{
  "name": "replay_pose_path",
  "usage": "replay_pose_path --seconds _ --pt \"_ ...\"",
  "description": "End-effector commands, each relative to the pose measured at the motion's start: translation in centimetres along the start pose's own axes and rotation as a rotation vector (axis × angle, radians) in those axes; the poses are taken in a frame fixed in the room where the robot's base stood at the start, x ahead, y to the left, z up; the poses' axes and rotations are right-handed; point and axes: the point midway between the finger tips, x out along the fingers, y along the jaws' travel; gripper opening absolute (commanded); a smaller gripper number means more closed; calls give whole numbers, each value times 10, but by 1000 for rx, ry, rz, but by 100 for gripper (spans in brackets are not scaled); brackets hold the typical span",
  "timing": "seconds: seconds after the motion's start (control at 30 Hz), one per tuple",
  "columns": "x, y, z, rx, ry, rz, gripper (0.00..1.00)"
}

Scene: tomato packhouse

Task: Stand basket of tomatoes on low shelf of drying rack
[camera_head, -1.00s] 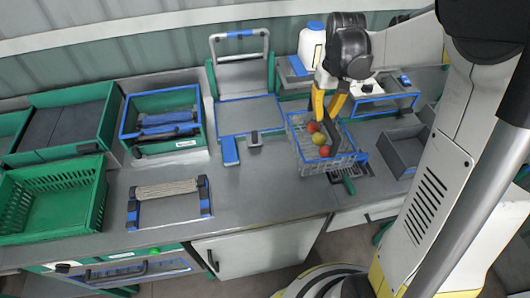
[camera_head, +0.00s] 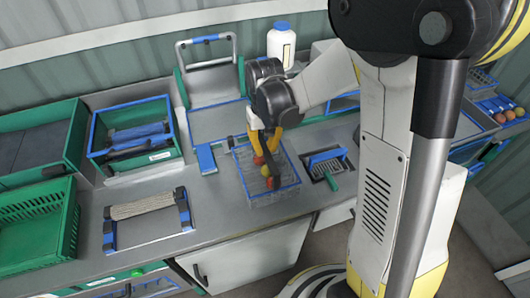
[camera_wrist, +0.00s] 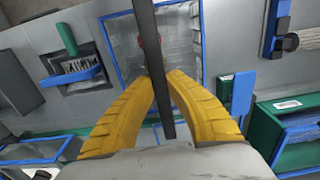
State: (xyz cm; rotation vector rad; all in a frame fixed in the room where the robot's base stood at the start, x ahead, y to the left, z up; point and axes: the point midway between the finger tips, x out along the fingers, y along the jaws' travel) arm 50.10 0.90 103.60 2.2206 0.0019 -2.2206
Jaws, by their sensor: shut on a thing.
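The wire basket (camera_head: 270,196) has a blue rim and holds a few red and yellow tomatoes (camera_head: 267,171). It hangs over or rests on the grey counter; I cannot tell if it touches. My gripper (camera_head: 264,158) is above it with yellow fingers closed on its dark handle. In the wrist view the handle (camera_wrist: 150,45) is a dark bar running between my fingers (camera_wrist: 160,85), with the basket's blue rim (camera_wrist: 108,40) beyond. I cannot tell for certain which structure is the drying rack; blue-edged shelves with round reddish items (camera_head: 497,112) stand at the far right.
A brush in a holder (camera_head: 325,165) is right of the basket, and a blue block (camera_head: 206,158) is left. A metal tray with an upright handle (camera_head: 215,122), a white bottle (camera_head: 281,44), green crates (camera_head: 38,218) and a rope-wound frame (camera_head: 146,208) stand around. My arm hides the right.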

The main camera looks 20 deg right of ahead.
Motion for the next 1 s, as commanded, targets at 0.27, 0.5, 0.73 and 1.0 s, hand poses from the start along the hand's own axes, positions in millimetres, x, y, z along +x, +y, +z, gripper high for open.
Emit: replay_pose_path --seconds 0.27,0.5,0.73,1.0 --pt "16 0 0 0 0 0 0" --pt "19 0 0 0 0 0 27" --pt "19 0 0 0 0 0 32" --pt "0 0 0 0 0 0 32"
